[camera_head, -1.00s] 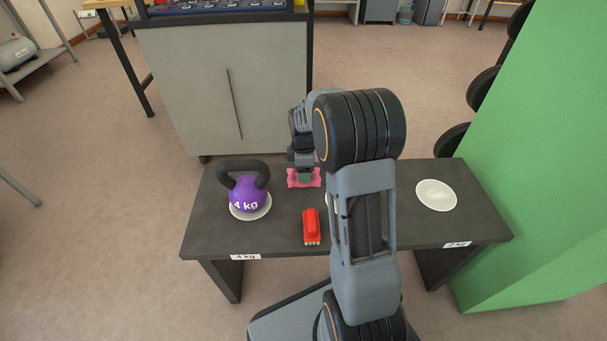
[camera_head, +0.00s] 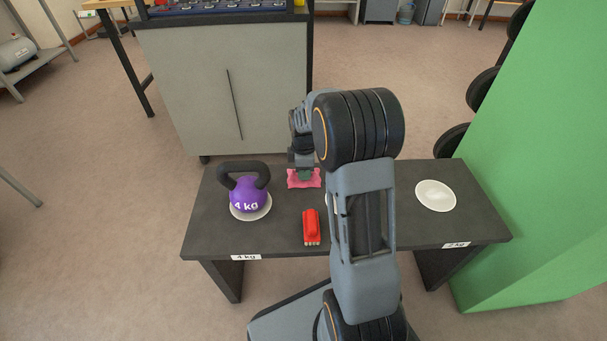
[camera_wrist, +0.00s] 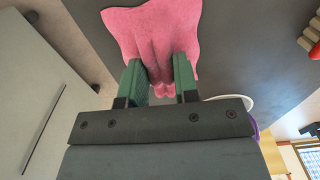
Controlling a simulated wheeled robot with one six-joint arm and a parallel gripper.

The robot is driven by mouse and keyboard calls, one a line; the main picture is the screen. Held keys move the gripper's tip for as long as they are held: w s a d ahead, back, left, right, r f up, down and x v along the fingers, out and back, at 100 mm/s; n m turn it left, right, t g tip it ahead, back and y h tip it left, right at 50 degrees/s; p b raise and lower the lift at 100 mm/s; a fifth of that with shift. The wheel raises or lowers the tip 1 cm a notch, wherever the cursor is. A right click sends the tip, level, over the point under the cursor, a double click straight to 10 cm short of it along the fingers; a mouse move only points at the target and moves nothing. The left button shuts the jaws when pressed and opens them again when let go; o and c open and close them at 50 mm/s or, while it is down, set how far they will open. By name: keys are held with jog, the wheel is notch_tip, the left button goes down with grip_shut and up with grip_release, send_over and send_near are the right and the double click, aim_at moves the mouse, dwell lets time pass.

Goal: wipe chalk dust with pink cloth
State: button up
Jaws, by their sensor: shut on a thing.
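The pink cloth (camera_head: 300,181) is at the back edge of the dark platform (camera_head: 275,225), right of the kettlebell. My gripper (camera_wrist: 158,66) is shut on it. In the wrist view the cloth (camera_wrist: 155,28) is bunched between the two green fingers and spreads out beyond their tips. I cannot tell whether it touches the platform. A white round patch (camera_head: 436,195) lies bare on the right of the platform. Another pale patch is mostly hidden behind my arm. I cannot make out chalk dust for certain.
A purple kettlebell (camera_head: 246,191) marked 4 kg stands on a white disc (camera_head: 251,215) at the left. A grey cabinet (camera_head: 228,90) stands behind, and a green block (camera_head: 540,170) borders the right.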

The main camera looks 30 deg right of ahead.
jog(key=c, duration=0.3)
jog(key=shift+r+p, duration=3.2)
jog(key=shift+r, duration=0.35)
jog(key=shift+c, duration=0.2)
